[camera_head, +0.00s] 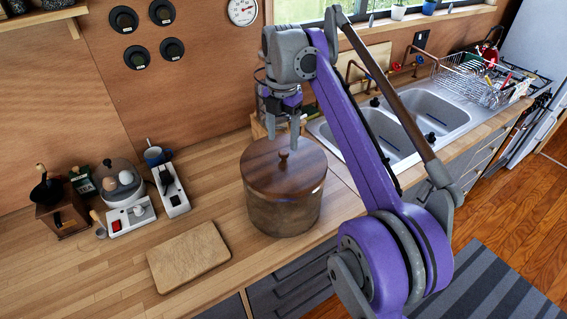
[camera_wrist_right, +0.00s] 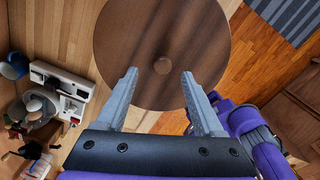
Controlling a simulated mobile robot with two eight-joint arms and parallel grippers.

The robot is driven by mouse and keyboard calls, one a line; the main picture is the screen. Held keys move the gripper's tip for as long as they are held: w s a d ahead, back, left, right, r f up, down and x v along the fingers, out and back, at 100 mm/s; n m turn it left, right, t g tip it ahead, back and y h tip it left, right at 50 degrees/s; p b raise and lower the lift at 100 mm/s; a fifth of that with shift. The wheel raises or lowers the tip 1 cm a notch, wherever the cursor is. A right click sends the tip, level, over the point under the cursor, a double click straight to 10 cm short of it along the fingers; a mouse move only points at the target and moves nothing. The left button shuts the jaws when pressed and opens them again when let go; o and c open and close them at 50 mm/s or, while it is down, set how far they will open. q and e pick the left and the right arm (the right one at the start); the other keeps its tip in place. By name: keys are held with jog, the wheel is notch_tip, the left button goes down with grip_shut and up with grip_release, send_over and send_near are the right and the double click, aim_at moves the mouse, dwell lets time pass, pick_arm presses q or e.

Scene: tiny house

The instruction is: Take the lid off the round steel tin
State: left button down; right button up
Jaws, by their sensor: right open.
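The round tin (camera_head: 282,212) stands on the wooden counter and looks brownish and metallic. Its flat, dark wooden lid (camera_head: 258,172) is on top, with a small round knob (camera_head: 283,159) in the middle. My right gripper (camera_head: 283,142) is open above the lid, pointing down, its fingertips close to the knob. In the right wrist view the lid (camera_wrist_right: 125,35) fills the upper middle. The knob (camera_wrist_right: 162,65) appears between the two open fingertips (camera_wrist_right: 160,73). I cannot tell the exact height gap to it. My left gripper is not in view.
A cutting board (camera_head: 188,256) lies left of the tin. An egg cooker (camera_head: 124,190), a coffee grinder (camera_head: 60,208) and a blue mug (camera_head: 156,156) stand further left. The sink (camera_head: 425,110) and a dish rack (camera_head: 482,80) are to the right.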

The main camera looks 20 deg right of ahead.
aim_at(284, 152)
jog(key=shift+s+d+f, duration=0.1)
jog(key=shift+s+f, duration=0.1)
jog(key=shift+f, duration=1.75)
grip_shut()
